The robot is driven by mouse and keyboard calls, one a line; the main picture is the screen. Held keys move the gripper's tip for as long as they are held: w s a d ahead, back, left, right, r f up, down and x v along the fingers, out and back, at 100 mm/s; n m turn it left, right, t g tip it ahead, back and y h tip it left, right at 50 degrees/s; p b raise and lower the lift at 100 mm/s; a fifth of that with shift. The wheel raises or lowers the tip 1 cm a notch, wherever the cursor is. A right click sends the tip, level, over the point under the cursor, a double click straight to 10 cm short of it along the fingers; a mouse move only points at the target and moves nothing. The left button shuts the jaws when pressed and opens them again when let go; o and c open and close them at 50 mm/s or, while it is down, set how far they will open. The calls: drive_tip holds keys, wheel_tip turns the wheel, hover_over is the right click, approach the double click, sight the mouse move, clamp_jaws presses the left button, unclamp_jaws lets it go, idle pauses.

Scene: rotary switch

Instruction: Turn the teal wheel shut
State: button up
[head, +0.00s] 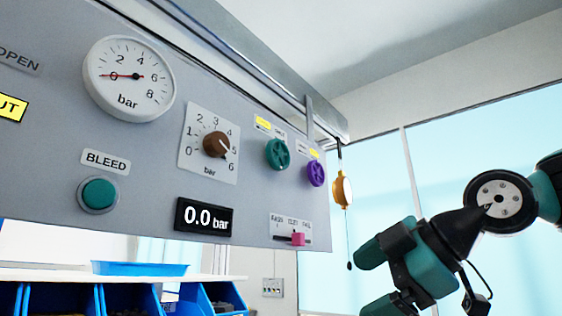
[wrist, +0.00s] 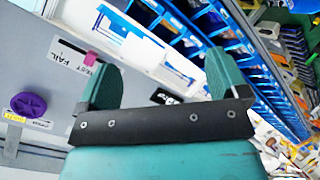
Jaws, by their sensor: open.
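The teal wheel (head: 278,153) is a round handwheel on the upper right of the grey panel (head: 150,165) in the head view. A small label with yellow on it sits above the wheel; its words are too small to read. The wheel does not show in the wrist view. My gripper (head: 363,282) is open and empty at the lower right in the head view, apart from the panel and lower than the wheel. Its two teal fingers (wrist: 160,82) stand apart in the wrist view, with nothing between them touching.
A purple wheel (head: 316,173) sits right beside the teal one; it shows in the wrist view (wrist: 28,104). A brown knob (head: 216,144), teal BLEED button (head: 98,192), pink slider (head: 298,239) and gauge (head: 129,78) share the panel. An orange item (head: 343,190) hangs off its right edge.

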wheel_tip(320, 180, up, 14)
drive_tip(key=d+n+t+y, duration=0.1)
drive_tip(key=n+t+y, duration=0.2)
drive_tip(key=n, duration=0.5)
drive_tip(key=n+y+p, duration=0.1)
drive_tip(key=n+y, duration=0.1)
drive_tip(key=n, duration=0.5)
approach(281, 154)
drive_tip(key=p+x, duration=0.6)
drive_tip(key=x, duration=0.2)
drive_tip(key=shift+a+r+p, duration=0.15)
drive_tip(key=shift+a+p, duration=0.05)
drive_tip(key=shift+p, duration=0.15)
drive_tip(key=shift+w+a, duration=0.3)
drive_tip(key=shift+w, duration=0.05)
drive_tip(key=c, duration=0.9)
